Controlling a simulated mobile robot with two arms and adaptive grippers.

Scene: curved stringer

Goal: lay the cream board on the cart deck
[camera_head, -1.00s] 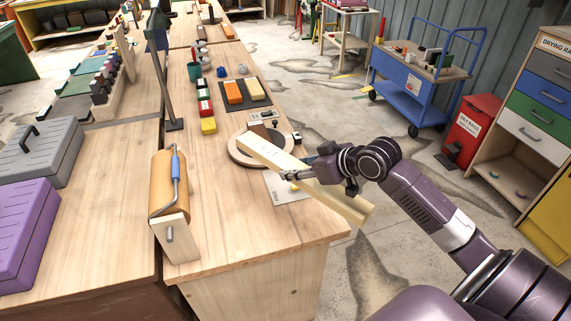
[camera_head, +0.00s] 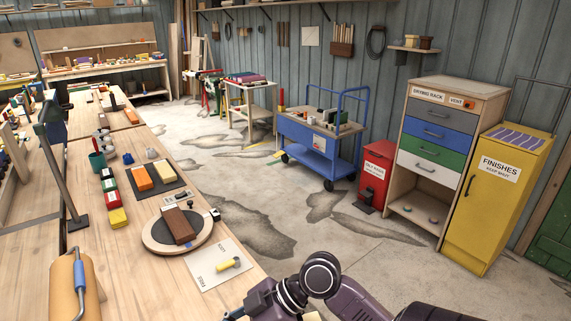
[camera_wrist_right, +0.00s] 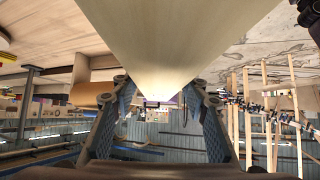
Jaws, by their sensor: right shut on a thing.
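The cream board (camera_wrist_right: 165,45) fills the upper middle of the right wrist view. My right gripper (camera_wrist_right: 160,103) is shut on it, with one finger on each side. In the head view my right gripper (camera_head: 240,312) is at the bottom edge by the front of the bench, and nearly all of the board is out of the picture. The blue cart (camera_head: 318,168) stands on the floor across the aisle, against the back wall. Its wooden top deck (camera_head: 297,121) carries several small items toward its right part. My left gripper is not in view.
The workbench (camera_head: 140,260) on the left bears a round turntable (camera_head: 158,236) with a brown block (camera_head: 177,226), and a paper sheet (camera_head: 205,279). A red bin (camera_head: 374,172), the drying rack (camera_head: 432,150) and a yellow cabinet (camera_head: 490,205) stand right of the cart. The concrete floor between is open.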

